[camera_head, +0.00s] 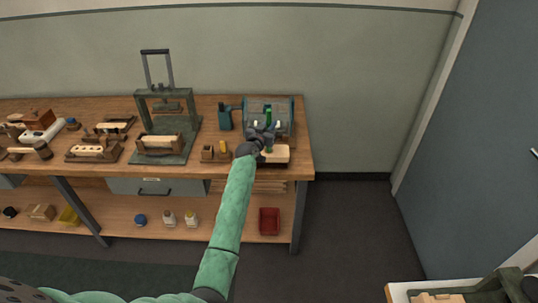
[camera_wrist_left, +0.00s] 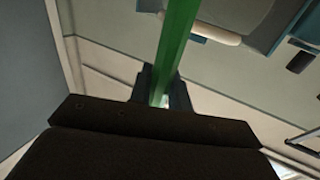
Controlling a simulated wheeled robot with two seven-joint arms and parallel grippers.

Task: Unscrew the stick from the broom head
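A green stick (camera_wrist_left: 176,45) runs down through the left wrist view between the two dark fingers of my left gripper (camera_wrist_left: 163,92), which look closed against its sides. In the head view my left gripper (camera_head: 264,137) is at the right end of the workbench, and a short upright piece of the green stick (camera_head: 268,116) shows just behind it. A pale block (camera_head: 275,155) lies on the bench just below the gripper; I cannot tell whether it is the broom head. The joint between stick and head is hidden. My right gripper is not in view.
A grey-teal machine (camera_head: 282,113) stands right behind the gripper. The wooden workbench (camera_head: 214,110) also carries a green press frame (camera_head: 180,140) and several wooden blocks and tools to the left. A red bin (camera_head: 269,221) is on the lower shelf. Floor right of the bench is clear.

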